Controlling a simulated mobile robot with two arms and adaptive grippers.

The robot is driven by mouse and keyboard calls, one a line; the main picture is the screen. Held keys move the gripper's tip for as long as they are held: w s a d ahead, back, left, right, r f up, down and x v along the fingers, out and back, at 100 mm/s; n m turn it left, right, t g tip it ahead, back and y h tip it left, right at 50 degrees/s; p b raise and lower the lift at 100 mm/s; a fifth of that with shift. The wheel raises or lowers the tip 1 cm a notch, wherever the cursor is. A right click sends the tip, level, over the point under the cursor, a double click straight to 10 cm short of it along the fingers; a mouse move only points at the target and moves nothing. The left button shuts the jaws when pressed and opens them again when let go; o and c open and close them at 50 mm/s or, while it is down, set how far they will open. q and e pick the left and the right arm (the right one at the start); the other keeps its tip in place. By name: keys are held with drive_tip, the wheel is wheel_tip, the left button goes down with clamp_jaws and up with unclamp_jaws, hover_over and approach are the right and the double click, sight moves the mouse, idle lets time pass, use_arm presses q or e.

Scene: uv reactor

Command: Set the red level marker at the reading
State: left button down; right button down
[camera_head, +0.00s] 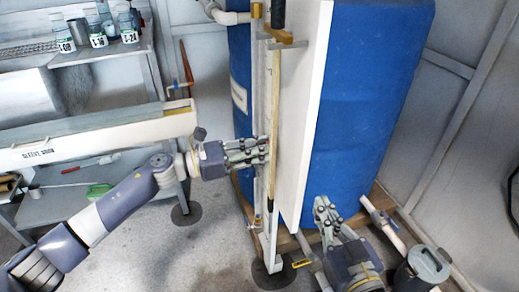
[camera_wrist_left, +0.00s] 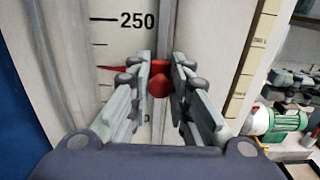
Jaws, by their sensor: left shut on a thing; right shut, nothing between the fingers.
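The red level marker (camera_wrist_left: 159,82) shows in the left wrist view between the fingers of my left gripper (camera_wrist_left: 155,80). Its red pointer (camera_wrist_left: 112,68) reaches left to the scale board (camera_wrist_left: 72,25), below the 250 mark (camera_wrist_left: 137,20). My left gripper (camera_head: 262,150) is shut on the marker at the tall gauge in the head view, where the fingers mostly hide the marker. My right gripper (camera_head: 322,208) is shut and empty in front of the blue tank's lower part. The liquid level is not clear in these frames.
The blue tank (camera_head: 362,95) and white panel (camera_head: 306,110) stand right of the gauge. A shelf with labelled bottles (camera_head: 97,35) is at upper left. A long box (camera_head: 90,138) lies on the left bench. A grey lidded bin (camera_head: 424,268) stands at lower right.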

use_arm(q)
drive_tip(key=shift+f, duration=0.1)
drive_tip(key=c, duration=1.5)
unclamp_jaws()
drive_tip(key=shift+c, duration=0.2)
drive_tip(key=shift+a, duration=0.1)
drive_tip(key=v, duration=1.2)
